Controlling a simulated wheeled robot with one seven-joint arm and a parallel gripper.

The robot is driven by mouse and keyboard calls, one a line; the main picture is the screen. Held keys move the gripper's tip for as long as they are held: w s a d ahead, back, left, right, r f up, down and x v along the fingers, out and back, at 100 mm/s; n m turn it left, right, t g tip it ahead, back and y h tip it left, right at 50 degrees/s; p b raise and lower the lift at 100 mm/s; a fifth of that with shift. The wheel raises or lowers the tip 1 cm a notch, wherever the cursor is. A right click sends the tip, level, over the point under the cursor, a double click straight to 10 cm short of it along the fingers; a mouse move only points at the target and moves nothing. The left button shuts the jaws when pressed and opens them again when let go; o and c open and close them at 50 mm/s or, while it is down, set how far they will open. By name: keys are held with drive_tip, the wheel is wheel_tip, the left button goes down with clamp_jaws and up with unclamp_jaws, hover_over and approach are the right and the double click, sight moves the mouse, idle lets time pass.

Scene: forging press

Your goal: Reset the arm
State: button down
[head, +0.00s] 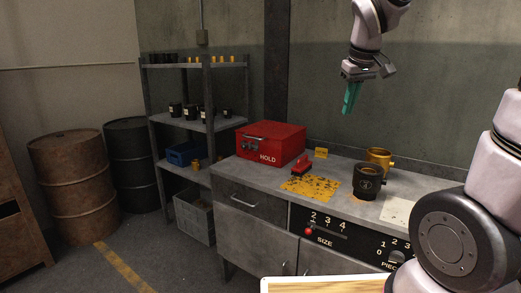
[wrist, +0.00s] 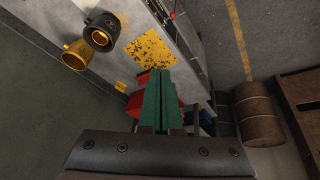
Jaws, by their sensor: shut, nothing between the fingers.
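My gripper (head: 349,98) hangs in the air above the back of the grey workbench (head: 236,171), at the upper right of the head view. Its green fingers point down and are shut together with nothing between them. The shut fingers also show in the wrist view (wrist: 157,80), with the bench far below. My arm comes in from the right edge of the head view. The gripper touches nothing.
On the bench stand a red HOLD box (head: 270,144), a small red object (head: 301,165), a yellow worn plate (head: 310,187), a black cup (head: 368,182) and a gold cup (head: 379,158). A shelf (head: 208,125) and barrels (head: 67,173) stand left. Air around the gripper is clear.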

drive_tip(key=s+d+r+m+t+y, duration=0.1)
drive_tip(key=s+r+m, duration=0.3)
drive_tip(key=s, duration=1)
drive_tip(key=m+t+y, duration=0.1)
drive_tip(key=m, duration=0.2)
drive_tip(key=shift+s+r+t, duration=0.2)
drive_tip(key=shift+s+t, duration=0.1)
drive_tip(key=shift+s, duration=0.1)
